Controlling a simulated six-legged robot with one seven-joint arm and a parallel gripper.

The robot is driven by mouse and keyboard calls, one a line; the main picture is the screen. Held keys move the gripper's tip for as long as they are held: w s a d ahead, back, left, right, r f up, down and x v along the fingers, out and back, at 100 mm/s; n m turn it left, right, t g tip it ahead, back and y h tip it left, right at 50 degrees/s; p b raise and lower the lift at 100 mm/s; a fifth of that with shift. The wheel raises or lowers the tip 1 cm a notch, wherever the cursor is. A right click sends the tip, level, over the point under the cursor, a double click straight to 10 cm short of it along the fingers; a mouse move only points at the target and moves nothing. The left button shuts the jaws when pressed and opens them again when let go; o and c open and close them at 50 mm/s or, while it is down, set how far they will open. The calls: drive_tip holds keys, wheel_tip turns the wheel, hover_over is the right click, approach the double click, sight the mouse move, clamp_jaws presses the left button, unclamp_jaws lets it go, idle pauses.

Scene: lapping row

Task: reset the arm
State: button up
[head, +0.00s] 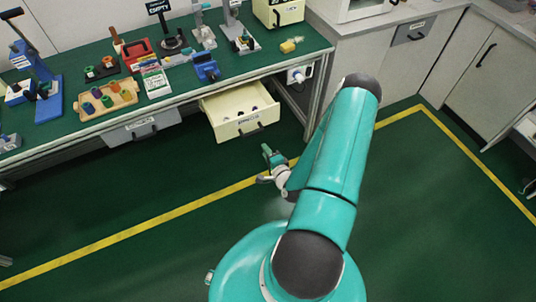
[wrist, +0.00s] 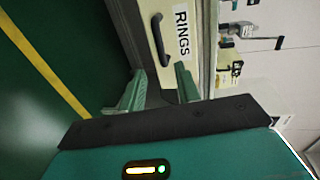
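My arm is teal with dark joints and reaches up and forward from my base in the head view. It bends back down to my gripper (head: 272,162), which hangs above the green floor in front of the workbench. In the wrist view my gripper (wrist: 160,88) shows two green fingers spread apart with nothing between them. Past the fingers is a pale drawer front (wrist: 158,15) with a dark handle and a label reading RINGS.
A cream drawer (head: 237,124) stands open under the green-topped workbench (head: 290,55), with small dark items inside. A wooden tray (head: 88,112) with coloured pieces, a red box and several tools stand on the bench. The floor inside the yellow line (head: 150,223) is clear.

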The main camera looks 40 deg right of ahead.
drive_tip(key=shift+s, duration=0.25)
idle(0.4)
drive_tip(key=shift+r, duration=0.1)
